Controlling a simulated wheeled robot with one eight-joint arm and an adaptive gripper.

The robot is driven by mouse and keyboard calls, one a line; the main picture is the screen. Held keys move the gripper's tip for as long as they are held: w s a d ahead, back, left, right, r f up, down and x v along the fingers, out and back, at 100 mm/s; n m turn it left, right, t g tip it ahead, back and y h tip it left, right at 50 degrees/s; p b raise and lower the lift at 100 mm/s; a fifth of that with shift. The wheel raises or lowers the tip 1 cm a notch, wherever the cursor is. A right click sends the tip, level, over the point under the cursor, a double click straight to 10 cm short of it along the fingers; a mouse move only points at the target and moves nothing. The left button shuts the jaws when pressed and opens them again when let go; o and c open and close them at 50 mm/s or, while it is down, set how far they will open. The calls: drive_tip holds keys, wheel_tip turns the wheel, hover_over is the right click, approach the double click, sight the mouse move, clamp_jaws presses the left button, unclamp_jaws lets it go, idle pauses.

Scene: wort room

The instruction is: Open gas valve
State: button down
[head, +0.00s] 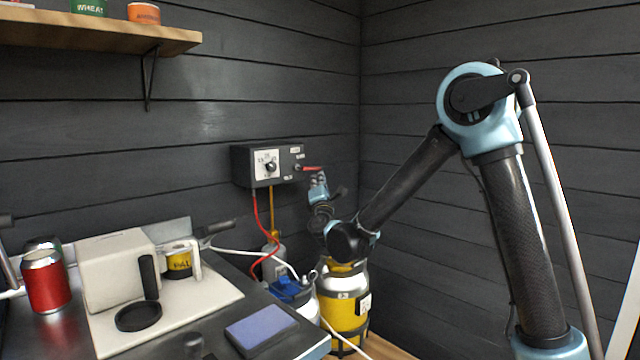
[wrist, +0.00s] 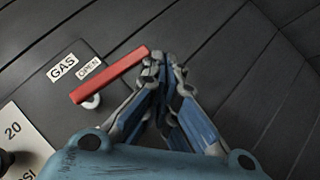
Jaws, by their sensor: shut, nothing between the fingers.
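The gas valve is a red lever (wrist: 110,75) on a pale round pivot (wrist: 92,102), mounted on the dark control box. In the wrist view it slants up to the right, with its free end close to my fingertips. GAS and OPEN labels are to its upper left. In the head view the red lever (head: 311,168) points right from the box (head: 240,167), roughly level. My gripper (wrist: 165,65) is shut and empty, its tips right beside the lever's free end; I cannot tell whether they touch. In the head view my gripper (head: 318,182) is just below the lever's right end.
The box has a white-plated dial (head: 268,166); red and orange hoses hang below it. A yellow-and-white cylinder (head: 343,305) stands below my wrist. The counter at left holds a red can (head: 45,282), a beige container (head: 115,265) and a blue pad (head: 262,331). A shelf (head: 100,30) is above.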

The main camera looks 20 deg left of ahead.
drive_tip(key=s+d+f, duration=0.4)
drive_tip(key=d+f, duration=0.2)
drive_tip(key=f, duration=0.5)
idle(0.3)
idle(0.4)
